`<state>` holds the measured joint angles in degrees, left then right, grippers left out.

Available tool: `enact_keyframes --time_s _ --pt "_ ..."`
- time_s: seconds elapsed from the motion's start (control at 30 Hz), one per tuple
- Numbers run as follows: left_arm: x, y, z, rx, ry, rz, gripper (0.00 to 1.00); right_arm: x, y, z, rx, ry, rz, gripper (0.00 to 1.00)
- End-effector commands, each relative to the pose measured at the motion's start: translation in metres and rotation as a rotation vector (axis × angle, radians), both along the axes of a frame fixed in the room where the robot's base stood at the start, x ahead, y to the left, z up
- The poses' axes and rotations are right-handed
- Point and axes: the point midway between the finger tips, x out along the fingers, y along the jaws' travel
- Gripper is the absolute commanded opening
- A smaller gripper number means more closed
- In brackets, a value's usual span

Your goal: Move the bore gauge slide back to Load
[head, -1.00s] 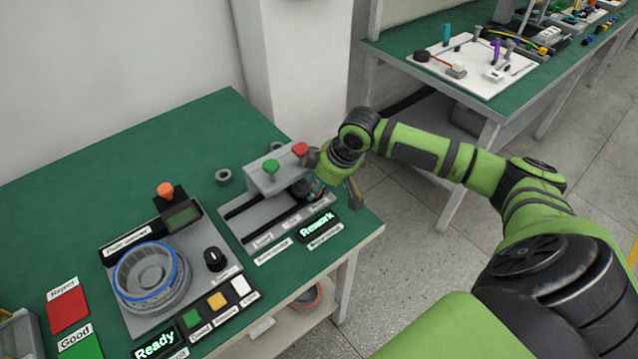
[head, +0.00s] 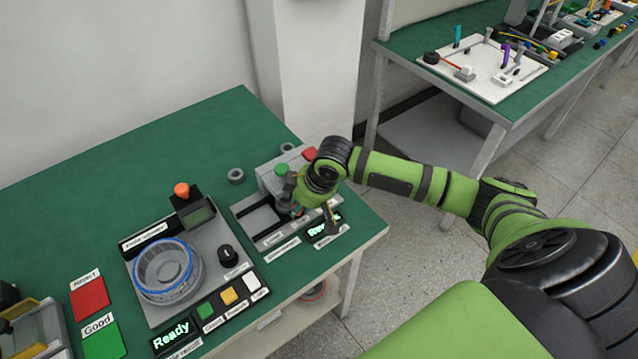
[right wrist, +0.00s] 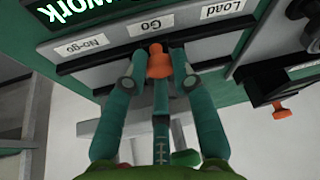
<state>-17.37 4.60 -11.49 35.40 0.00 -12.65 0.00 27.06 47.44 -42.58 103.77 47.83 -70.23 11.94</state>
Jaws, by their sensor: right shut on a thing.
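The bore gauge (head: 245,218) stands on the green bench, with dark rails and a grey block carrying a green and a red knob. In the right wrist view its labels read No-go (right wrist: 82,46), Go (right wrist: 150,27) and Load (right wrist: 222,9). My right gripper (right wrist: 157,68) is shut on the slide's orange knob (right wrist: 158,60), just beside the Go label. In the head view my right gripper (head: 299,209) reaches down over the gauge's right part and hides most of the slide. The left rail stretch towards Load is bare. My left gripper is in neither view.
Left of the gauge stands a tester (head: 140,268) with a blue-ringed part (head: 163,270), a black dial and buttons. A grey ring (head: 236,176) lies behind the gauge. Red (head: 90,298) and green (head: 103,340) pads lie at the left. The display (head: 322,229) is partly covered by my gripper.

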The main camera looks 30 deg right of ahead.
Motion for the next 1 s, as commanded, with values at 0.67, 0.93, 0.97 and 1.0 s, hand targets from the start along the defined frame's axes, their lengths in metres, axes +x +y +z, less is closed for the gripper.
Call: enact_keyframes --time_s 0.67,0.93,0.97,1.0 --pt "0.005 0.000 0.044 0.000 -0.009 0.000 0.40 -0.003 0.086 0.004 0.004 -0.010 -0.002 0.00" --pt "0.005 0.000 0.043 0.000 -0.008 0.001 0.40 -0.003 0.088 0.004 0.008 -0.012 0.001 0.00" --pt "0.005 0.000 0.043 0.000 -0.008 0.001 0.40 -0.003 0.088 0.004 0.008 -0.013 0.001 0.00" --pt "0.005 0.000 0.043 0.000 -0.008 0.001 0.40 -0.003 0.088 0.004 0.009 -0.012 0.001 0.35"
